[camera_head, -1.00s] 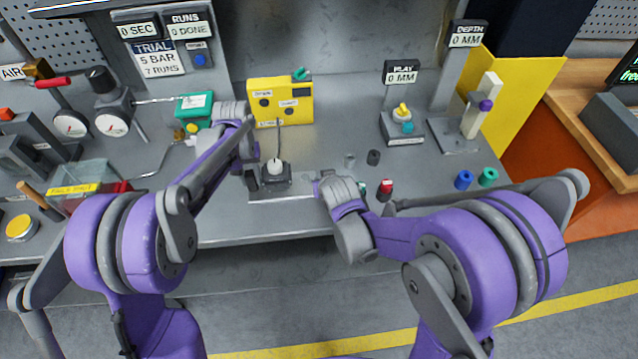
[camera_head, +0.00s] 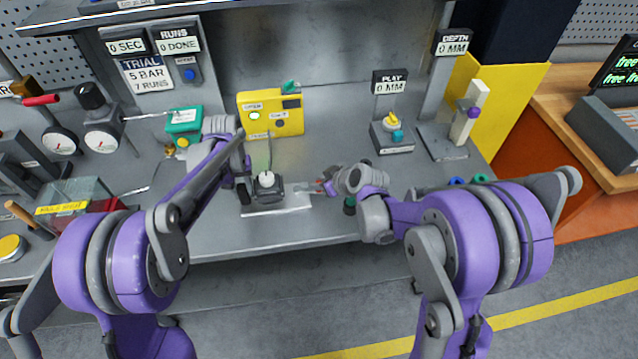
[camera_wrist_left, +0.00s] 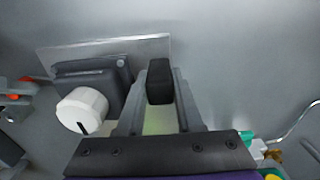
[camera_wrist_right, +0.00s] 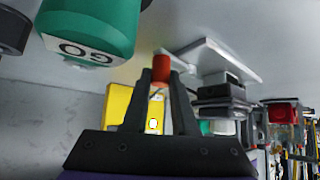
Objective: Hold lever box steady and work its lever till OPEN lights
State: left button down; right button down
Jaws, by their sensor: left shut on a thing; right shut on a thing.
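The dark lever box (camera_head: 268,188) with a white knob stands on a pale plate, also seen in the left wrist view (camera_wrist_left: 88,88). My left gripper (camera_head: 244,192) is shut on a black upright block (camera_wrist_left: 159,82) beside the box; whether they join is unclear. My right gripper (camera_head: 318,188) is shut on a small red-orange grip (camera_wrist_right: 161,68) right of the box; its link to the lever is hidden. The yellow panel (camera_head: 289,124) behind has a bright lamp (camera_head: 254,115) under its OPEN label; its other lamp is dark.
A green cylinder marked GO (camera_wrist_right: 90,28) is very close to my right gripper. A green instrument (camera_head: 184,121) stands behind my left arm. The PLAY stand (camera_head: 392,138) and DEPTH stand (camera_head: 443,144) are at the right. Bench is clear behind my right gripper.

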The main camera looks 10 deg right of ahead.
jog(key=shift+f, duration=0.1)
jog(key=c, duration=1)
grip_release()
jog(key=v, duration=1.2)
